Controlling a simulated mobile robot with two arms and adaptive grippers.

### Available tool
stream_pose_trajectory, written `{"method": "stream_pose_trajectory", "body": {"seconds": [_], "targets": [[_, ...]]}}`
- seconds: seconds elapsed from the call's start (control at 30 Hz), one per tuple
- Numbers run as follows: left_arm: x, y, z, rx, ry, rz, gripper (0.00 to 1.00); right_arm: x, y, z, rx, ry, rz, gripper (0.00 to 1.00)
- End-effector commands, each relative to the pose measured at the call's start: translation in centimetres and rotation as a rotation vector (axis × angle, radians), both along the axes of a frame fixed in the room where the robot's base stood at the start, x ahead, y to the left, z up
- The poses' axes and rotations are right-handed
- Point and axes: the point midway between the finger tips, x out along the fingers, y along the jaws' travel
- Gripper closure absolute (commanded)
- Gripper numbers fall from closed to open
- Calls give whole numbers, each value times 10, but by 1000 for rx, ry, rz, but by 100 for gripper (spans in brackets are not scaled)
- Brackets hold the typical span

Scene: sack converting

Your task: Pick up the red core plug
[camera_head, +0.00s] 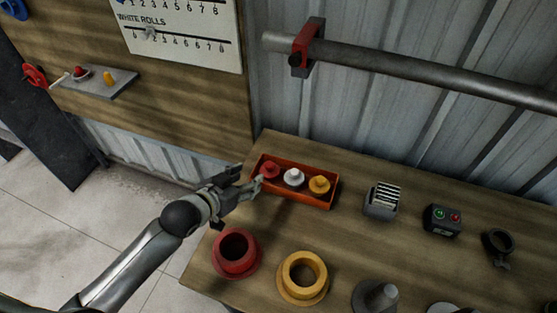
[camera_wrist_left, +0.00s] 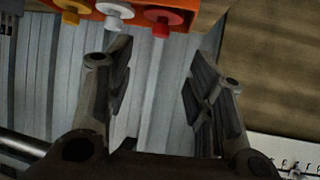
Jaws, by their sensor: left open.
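The red core plug (camera_head: 270,169) stands in the left end of an orange tray (camera_head: 298,196) on the wooden bench. A white plug (camera_head: 293,178) and a yellow plug (camera_head: 319,184) stand beside it in the same tray. My left gripper (camera_head: 251,181) is at the tray's left end, close to the red plug, with its fingers apart and nothing between them. In the left wrist view the red plug (camera_wrist_left: 162,19) shows at the top, beyond the open fingers (camera_wrist_left: 160,90). My right gripper is not in view.
A red flanged ring (camera_head: 236,268) and a yellow flanged ring (camera_head: 303,292) stand at the bench front. A card holder (camera_head: 381,201) and a button box (camera_head: 442,220) stand right of the tray. A metal bar (camera_head: 430,76) runs along the wall behind.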

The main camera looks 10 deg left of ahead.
Motion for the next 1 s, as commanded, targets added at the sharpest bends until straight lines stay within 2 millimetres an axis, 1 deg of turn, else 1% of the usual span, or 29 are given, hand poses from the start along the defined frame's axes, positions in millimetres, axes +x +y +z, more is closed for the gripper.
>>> {"method": "stream_pose_trajectory", "body": {"seconds": [0.17, 0.27, 0.37, 0.5, 0.63, 0.77, 0.87, 1.0], "targets": [[6, -2, -4, 0, 2, 1, 51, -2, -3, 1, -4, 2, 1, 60], [17, -6, -9, -1, 1, 2, 51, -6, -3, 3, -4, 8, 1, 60], [28, -11, -16, -1, 1, 2, 51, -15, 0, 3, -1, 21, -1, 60], [40, -16, -24, 0, 1, 1, 51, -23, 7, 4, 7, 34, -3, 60], [45, -19, -27, 0, 1, 0, 51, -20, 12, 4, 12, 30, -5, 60], [49, -20, -30, 0, 2, 0, 51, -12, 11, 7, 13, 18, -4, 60], [57, -23, -34, 0, 1, 1, 51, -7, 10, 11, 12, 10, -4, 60], [69, -28, -43, 0, 2, 1, 51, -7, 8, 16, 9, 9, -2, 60]]}}
